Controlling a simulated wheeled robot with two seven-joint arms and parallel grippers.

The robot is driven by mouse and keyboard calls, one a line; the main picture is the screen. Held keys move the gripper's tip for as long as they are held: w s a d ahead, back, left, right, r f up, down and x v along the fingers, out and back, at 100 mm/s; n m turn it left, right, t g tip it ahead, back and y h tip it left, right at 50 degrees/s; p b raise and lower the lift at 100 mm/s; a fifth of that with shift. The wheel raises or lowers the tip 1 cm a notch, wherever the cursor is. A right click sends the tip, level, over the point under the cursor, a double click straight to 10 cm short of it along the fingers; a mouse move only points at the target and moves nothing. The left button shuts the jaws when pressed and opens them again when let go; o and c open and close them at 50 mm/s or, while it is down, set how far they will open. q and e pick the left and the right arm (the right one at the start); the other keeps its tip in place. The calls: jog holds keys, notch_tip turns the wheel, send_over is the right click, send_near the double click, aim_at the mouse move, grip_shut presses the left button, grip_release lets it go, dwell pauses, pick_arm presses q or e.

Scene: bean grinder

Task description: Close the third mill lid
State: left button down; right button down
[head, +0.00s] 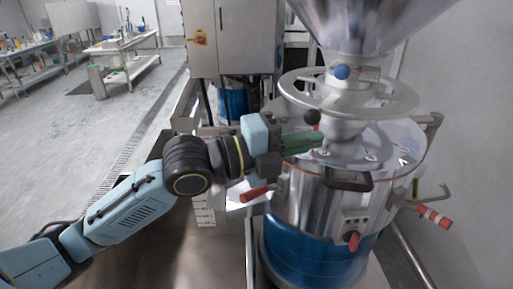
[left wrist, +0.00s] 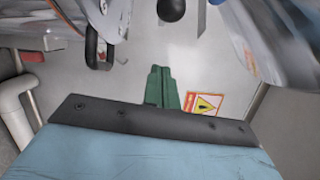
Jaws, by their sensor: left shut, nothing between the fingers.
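The mill (head: 340,205) stands at the right in the head view, a shiny steel drum on a blue base. Its flat steel lid (head: 385,143) lies across the drum top, with a dark handle (head: 347,180) at the front. I cannot tell which part is the third lid. My left gripper (head: 318,140) is at the left side of the mill top, by the central neck, its green fingers together and empty. Contact with the mill cannot be made out. The shut fingers also show in the left wrist view (left wrist: 161,88). My right gripper is out of view.
A handwheel (head: 300,92) and a steel hopper (head: 375,22) stand above the lid. A black ball knob (head: 312,117) is close above my fingers. Red-handled levers (head: 434,215) stick out from the drum. A grey cabinet (head: 232,38) stands behind. Open floor lies at left.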

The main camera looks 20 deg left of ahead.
pick_arm(q)
jog(key=p+v, duration=0.2)
jog(key=v, duration=0.7)
jog(key=shift+w+f, duration=0.1)
jog(key=shift+f, duration=0.05)
